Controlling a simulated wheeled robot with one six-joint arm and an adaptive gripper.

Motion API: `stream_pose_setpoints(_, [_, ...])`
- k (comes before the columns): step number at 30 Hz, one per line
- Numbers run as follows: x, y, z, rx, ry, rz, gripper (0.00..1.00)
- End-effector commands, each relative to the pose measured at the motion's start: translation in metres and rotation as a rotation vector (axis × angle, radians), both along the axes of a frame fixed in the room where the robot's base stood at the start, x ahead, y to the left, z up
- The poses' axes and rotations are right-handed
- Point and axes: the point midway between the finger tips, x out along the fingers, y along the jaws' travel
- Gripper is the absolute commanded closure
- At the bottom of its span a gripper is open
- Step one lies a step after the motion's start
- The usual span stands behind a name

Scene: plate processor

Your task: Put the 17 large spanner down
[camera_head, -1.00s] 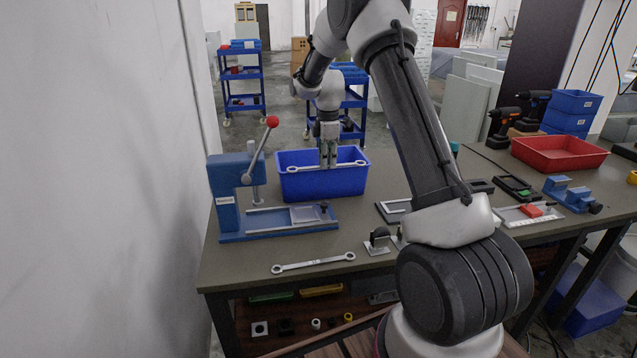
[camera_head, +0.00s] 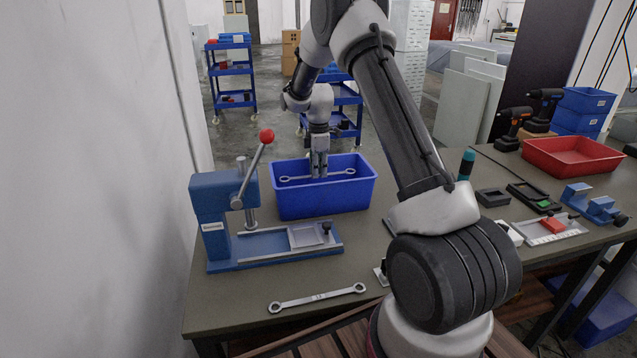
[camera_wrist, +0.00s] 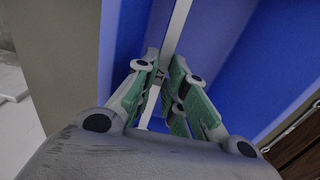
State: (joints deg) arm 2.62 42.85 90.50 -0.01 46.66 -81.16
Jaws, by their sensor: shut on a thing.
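A silver double-ended spanner (camera_head: 338,173) is held level by my gripper (camera_head: 319,174), within the outline of the blue bin (camera_head: 325,201). My gripper points down with its fingers shut around the middle of the shaft. In the wrist view the shaft (camera_wrist: 179,28) runs between the green-padded fingers of my gripper (camera_wrist: 167,78), with the blue bin wall and floor around it. Whether the spanner touches the bin floor cannot be told. A second silver spanner (camera_head: 318,297) lies flat on the front of the table; its size marking is too small to read.
A blue lever press (camera_head: 225,215) with a red knob stands left of the bin on the grey table (camera_head: 240,290). A red tray (camera_head: 570,157), drills (camera_head: 512,128) and small fixtures (camera_head: 540,232) are at the right. Bare tabletop surrounds the front spanner.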

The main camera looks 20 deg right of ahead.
Motion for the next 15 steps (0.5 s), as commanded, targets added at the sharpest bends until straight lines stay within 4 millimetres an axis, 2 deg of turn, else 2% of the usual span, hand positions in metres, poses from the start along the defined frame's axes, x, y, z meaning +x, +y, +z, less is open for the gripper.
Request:
stream_pose_setpoints(9, [-0.001,0.000,-0.038,0.000,0.001,0.000,1.00])
stream_pose_setpoints(15, [0.000,0.000,-0.040,0.000,-0.001,0.000,1.00])
